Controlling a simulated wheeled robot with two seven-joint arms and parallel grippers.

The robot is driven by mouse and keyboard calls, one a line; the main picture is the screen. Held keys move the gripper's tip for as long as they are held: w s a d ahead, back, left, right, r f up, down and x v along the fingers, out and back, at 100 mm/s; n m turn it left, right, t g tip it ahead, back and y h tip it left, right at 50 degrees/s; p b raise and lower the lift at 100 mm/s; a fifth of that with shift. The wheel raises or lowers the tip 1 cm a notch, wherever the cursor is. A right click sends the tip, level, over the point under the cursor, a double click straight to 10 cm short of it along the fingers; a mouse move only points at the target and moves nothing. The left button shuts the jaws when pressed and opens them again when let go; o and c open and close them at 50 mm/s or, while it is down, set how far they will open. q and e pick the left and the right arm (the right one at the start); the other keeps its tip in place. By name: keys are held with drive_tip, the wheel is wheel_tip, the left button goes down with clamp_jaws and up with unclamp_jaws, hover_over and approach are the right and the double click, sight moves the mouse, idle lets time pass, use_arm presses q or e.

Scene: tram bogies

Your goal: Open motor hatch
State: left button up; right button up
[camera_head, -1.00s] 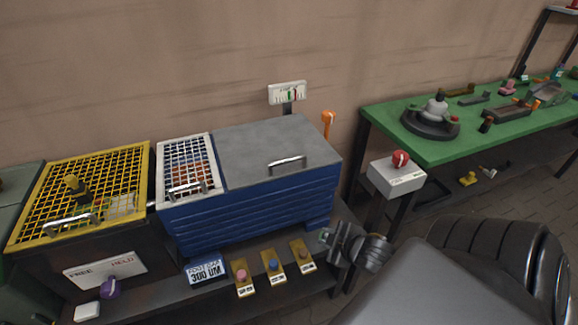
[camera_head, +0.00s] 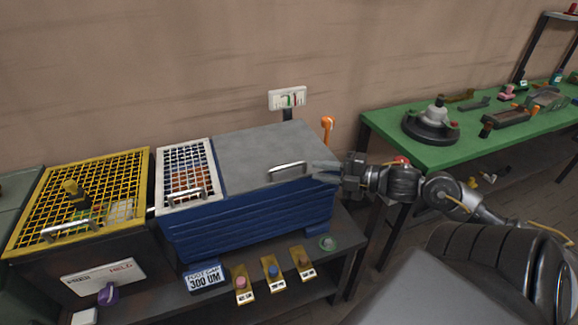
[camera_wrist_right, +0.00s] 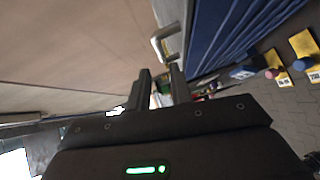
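The motor hatch is not labelled; the closest match is the flat grey lid (camera_head: 255,153) on the ribbed blue box (camera_head: 250,220), and it lies closed. A silver bar handle (camera_head: 288,170) stands near its front right edge. My right gripper (camera_head: 325,171) is just right of the handle, pointing left at it. In the right wrist view the two fingers (camera_wrist_right: 161,74) are apart with no object held between them, and the handle (camera_wrist_right: 166,44) is just ahead of them. Contact with the handle is not visible. My left gripper is out of view.
A white mesh lid (camera_head: 188,172) and a yellow mesh lid (camera_head: 85,195) lie to the left. Several knobs sit on the dark shelf (camera_head: 345,255). A green table (camera_head: 390,127) is at right.

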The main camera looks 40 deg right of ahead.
sight(289, 166)
drive_tip(key=x, duration=0.9)
drive_tip(key=shift+w+a+p, duration=0.15)
drive_tip(key=shift+w+p, duration=0.1)
drive_tip(key=shift+p, duration=0.1)
clamp_jaws()
